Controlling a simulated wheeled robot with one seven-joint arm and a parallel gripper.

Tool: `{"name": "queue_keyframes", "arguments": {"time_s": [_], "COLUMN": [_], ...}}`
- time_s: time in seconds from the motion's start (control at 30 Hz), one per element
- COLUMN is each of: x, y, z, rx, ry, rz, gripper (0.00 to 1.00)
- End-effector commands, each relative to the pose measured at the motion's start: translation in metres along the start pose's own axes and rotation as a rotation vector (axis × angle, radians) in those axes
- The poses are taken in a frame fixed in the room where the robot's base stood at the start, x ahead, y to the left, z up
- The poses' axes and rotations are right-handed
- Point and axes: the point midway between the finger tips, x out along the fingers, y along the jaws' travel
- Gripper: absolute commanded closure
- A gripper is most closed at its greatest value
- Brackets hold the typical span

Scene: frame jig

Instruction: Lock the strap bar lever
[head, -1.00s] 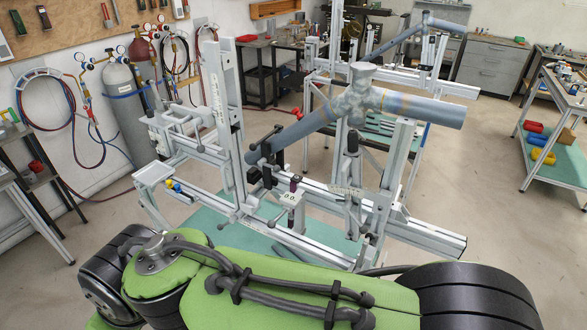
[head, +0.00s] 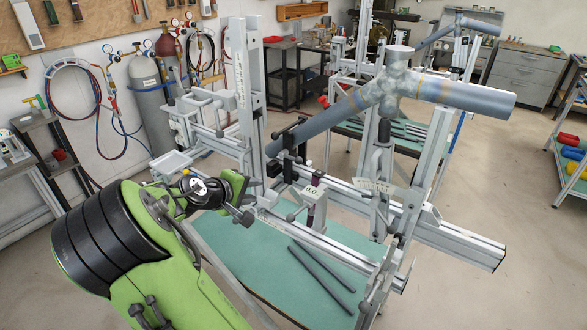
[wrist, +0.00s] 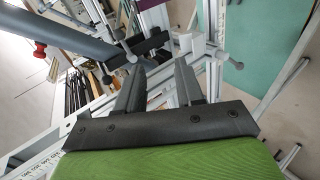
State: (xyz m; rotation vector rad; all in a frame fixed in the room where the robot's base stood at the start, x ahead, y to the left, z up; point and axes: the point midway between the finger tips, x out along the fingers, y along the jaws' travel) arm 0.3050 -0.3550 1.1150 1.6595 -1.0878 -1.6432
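The frame jig holds a grey tube assembly (head: 400,88); the tube's lower left end rests by a dark clamp (head: 290,160). A dark handle with a rounded end (head: 288,131), which looks like the strap bar lever, sticks out above that end. In the wrist view a black bar (wrist: 150,44) lies just beyond my fingers, beside the grey tube (wrist: 70,32); I cannot tell whether it is the strap bar or its lever. My gripper (wrist: 160,82) is open, with nothing seen between its fingers. In the head view my gripper is left of the clamp, partly hidden by my wrist.
An upright post (head: 246,75) rises behind my wrist. Two dark rods (head: 322,278) lie on the green table top (head: 225,235). A small tray (head: 170,163) sits at the left.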

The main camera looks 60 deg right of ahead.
Motion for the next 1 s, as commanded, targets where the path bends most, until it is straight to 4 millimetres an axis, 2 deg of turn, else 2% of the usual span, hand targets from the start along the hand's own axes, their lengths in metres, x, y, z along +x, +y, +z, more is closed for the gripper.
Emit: {"name": "queue_keyframes", "arguments": {"time_s": [0.03, 0.1, 0.23, 0.37, 0.8, 1.0], "x": [0.015, 0.024, 0.028, 0.039, 0.142, 0.171], "y": [0.004, 0.018, 0.033, 0.039, 0.072, 0.081], "z": [-0.003, -0.008, -0.014, -0.013, -0.009, -0.009], "rx": [-0.057, -0.121, -0.180, -0.183, -0.181, -0.182], "ry": [-0.022, -0.041, -0.056, -0.062, -0.061, -0.058], "rz": [0.099, 0.212, 0.314, 0.320, 0.316, 0.314], "gripper": [0.63, 0.63, 0.63, 0.63, 0.63, 0.63]}}
